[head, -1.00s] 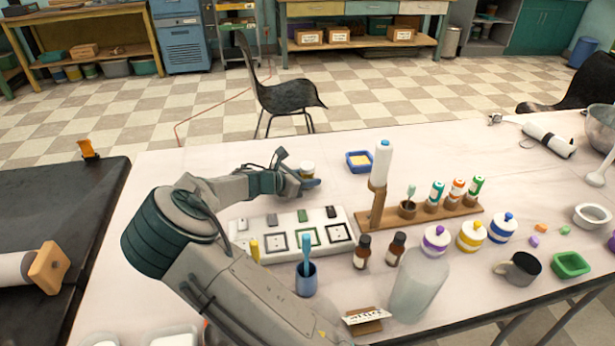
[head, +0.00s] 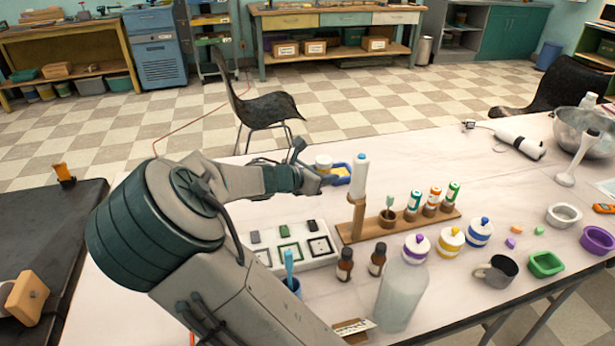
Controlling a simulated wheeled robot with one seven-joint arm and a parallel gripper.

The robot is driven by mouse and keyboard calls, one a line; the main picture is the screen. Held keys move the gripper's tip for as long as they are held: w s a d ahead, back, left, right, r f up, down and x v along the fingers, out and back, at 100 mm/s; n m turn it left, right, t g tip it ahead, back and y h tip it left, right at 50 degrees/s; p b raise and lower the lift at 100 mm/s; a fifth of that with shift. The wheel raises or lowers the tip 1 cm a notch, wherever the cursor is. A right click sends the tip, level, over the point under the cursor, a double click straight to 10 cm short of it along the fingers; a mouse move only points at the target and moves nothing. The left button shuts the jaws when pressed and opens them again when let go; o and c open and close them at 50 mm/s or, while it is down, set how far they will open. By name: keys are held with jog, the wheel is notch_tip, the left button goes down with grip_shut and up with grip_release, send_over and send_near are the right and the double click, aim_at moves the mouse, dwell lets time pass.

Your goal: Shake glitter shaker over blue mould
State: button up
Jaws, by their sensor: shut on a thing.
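The glitter shaker (head: 323,161), a small white jar with a yellowish band, is held in my gripper (head: 322,178) at the back of the table. My gripper is shut on it, and the fingers partly hide its lower part. The blue mould (head: 348,180), with yellow material inside, sits on the table just right of and behind the gripper. The shaker overlaps the mould's left side in this view. I cannot tell how high the shaker is above it, or whether it is directly over it. The shaker looks about upright.
A wooden rack (head: 350,232) with a tall white, blue-tipped bottle (head: 360,177) and several small bottles stands close right of the mould. A white stamp tray (head: 318,262) lies in front. A frosted bottle (head: 400,295) and brown bottles (head: 345,265) stand nearer.

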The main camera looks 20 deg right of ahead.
aim_at(327, 160)
jog(key=shift+s+d+r+p, duration=0.15)
jog(key=shift+r+p, duration=0.1)
jog(key=shift+r, duration=0.1)
jog(key=shift+s+d+r+p, duration=0.1)
jog(key=shift+s+r+p, duration=0.1)
jog(key=shift+r, duration=0.15)
notch_tip(327, 160, up, 4)
jog(key=p, duration=0.4)
jog(key=shift+r, duration=0.1)
jog(key=shift+w, duration=0.1)
jog(key=w+d+f+m+y+p, duration=0.1)
jog(key=w+d+f+y+p, duration=0.3)
jog(key=w+f, duration=0.35)
jog(key=w+d+r+m+g+y+p, duration=0.1)
jog(key=w+d+r+y+p, duration=0.1)
jog(key=w+r+y+p, duration=0.2)
jog(key=shift+w+y+p, duration=0.6)
jog(key=shift+w+p, duration=0.3)
jog(key=shift+p, duration=0.25)
